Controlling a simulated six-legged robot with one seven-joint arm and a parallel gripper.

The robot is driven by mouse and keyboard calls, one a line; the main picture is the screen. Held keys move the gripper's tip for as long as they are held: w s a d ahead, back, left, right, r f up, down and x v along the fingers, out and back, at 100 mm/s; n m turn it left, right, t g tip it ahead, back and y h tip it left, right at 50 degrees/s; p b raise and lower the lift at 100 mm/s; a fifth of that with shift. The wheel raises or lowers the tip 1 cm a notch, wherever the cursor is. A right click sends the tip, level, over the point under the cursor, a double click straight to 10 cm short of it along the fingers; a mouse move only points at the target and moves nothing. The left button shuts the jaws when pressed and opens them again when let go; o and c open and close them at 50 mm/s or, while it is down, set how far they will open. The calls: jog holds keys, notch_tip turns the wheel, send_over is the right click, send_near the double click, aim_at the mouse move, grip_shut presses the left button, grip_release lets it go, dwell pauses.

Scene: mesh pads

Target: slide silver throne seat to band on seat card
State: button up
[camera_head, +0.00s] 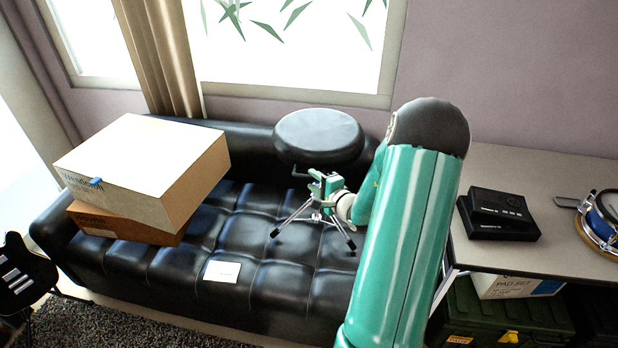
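The drum throne (318,132) has a round black seat and silver tripod legs. It stands upright on the black sofa, right of the sofa's middle. My gripper (322,186) is at the throne's post, just below the seat and above the spread legs. It covers most of the post, and I cannot tell whether its fingers are closed on it or only around it. A small white card (222,271) lies flat on the sofa seat near the front edge, left of the throne's legs and apart from them. No band on it can be made out.
Two stacked boxes, a white one (145,165) above a brown one (125,222), sit on the sofa's left end. The sofa (215,240) is free between boxes and throne. A desk (545,225) with a black device (497,213) and blue drum (603,222) is at right.

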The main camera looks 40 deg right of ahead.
jog(key=s+a+r, duration=0.1)
jog(key=s, duration=0.8)
jog(key=shift+s+r, duration=0.25)
jog(key=shift+s, duration=0.05)
jog(key=shift+a, duration=0.1)
jog(key=w+a+r+n+g+y, duration=0.1)
jog(key=a+r+n+g+y, duration=0.4)
jog(key=a, duration=0.8)
jog(key=w+a+r+n+g+y, duration=0.15)
jog(key=a+r+n+y, duration=0.45)
jog(key=a, duration=0.7)
jog(key=s+a+r+n+g+h, duration=0.2)
jog(key=s+a+r+n+h, duration=0.2)
jog(key=s+n, duration=0.1)
jog(key=s+a+r+n+g+h, duration=0.2)
jog(key=s+a+r+n+h, duration=0.2)
jog(key=s, duration=0.4)
jog(key=shift+s+a+n+h, duration=0.3)
jog(key=shift+a+n+h, duration=0.15)
jog(key=shift+n+h, duration=0.05)
